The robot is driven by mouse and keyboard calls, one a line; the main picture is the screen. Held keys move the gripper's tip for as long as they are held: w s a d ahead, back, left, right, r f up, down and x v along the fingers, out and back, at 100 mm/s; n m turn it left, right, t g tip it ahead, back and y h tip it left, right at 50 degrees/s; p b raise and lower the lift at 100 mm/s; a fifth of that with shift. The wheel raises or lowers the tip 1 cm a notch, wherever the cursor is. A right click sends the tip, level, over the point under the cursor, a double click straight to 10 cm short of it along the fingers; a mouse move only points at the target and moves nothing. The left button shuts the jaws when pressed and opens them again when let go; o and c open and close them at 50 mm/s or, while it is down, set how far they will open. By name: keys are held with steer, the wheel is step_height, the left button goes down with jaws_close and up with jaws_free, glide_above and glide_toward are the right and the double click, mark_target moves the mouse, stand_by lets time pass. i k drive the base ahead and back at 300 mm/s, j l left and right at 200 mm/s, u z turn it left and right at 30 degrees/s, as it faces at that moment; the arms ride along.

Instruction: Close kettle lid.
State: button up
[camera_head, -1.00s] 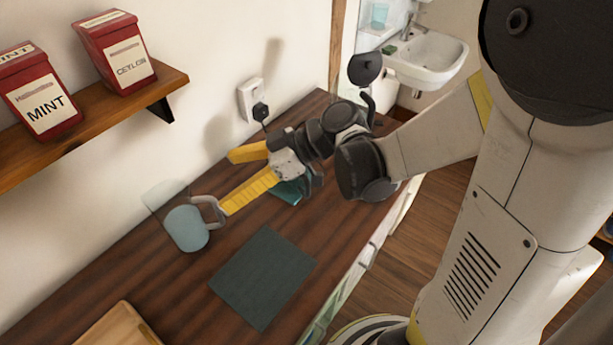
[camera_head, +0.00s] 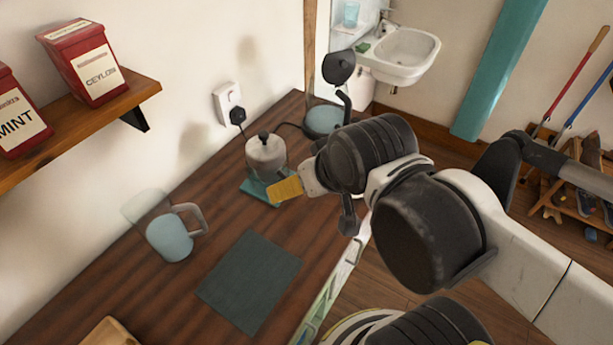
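The kettle (camera_head: 326,119) stands at the far end of the wooden counter, near the wall. It has a clear body, a bluish bottom and a dark handle at its right. Its round black lid (camera_head: 338,68) is tipped up above the body, so the kettle is open. I see nothing held.
A clear jug (camera_head: 170,235) with bluish contents and a dark cloth (camera_head: 249,281) are nearer. A wall socket (camera_head: 228,102) and shelf (camera_head: 85,122) with red tins border the counter.

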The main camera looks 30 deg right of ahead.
mark_target(338, 67)
steer(key=j+z, duration=0.2)
steer(key=z, duration=0.6)
